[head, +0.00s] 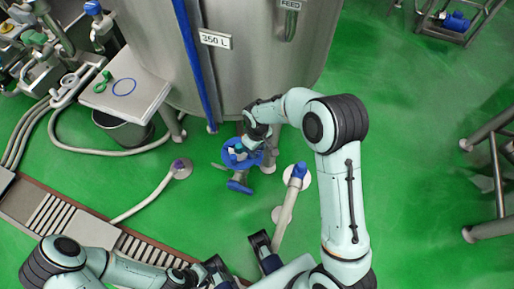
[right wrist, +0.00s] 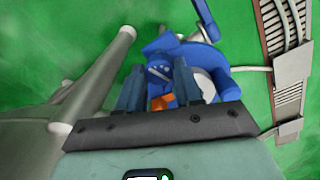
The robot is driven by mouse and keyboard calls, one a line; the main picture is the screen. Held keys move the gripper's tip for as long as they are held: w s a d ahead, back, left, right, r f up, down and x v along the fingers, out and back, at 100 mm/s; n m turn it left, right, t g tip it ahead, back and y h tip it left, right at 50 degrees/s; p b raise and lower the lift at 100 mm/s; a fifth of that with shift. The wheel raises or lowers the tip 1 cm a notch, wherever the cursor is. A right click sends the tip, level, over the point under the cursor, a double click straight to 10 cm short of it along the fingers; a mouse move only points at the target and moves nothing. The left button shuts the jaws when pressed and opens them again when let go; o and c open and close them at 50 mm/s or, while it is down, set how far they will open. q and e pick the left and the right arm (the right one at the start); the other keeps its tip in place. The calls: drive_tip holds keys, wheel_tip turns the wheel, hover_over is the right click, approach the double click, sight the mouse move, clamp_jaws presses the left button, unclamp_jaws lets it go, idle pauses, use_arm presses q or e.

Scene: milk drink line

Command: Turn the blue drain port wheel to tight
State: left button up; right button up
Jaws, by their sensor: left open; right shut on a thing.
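The blue drain port wheel (head: 229,158) sits low at the foot of the steel tank in the head view. My right gripper (head: 246,149) reaches down over it and is shut on part of it, hiding some of the rim. In the right wrist view the fingers (right wrist: 158,78) stand either side of a blue part of the wheel (right wrist: 213,78), with a small orange patch between them. The wheel's exact angle cannot be told. My left gripper (head: 239,256) is open and empty at the bottom of the head view, apart from the wheel.
The tank (head: 245,65) rises behind the wheel. A blue valve part (head: 240,184) lies just below it. A side table (head: 125,88) stands left.

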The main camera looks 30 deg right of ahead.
drive_tip(key=shift+m, duration=2)
drive_tip(key=o, duration=1)
drive_tip(key=shift+o, duration=0.2)
drive_tip(key=shift+r, duration=0.1)
wheel_tip(320, 180, up, 13)
drive_tip(key=p, duration=0.2)
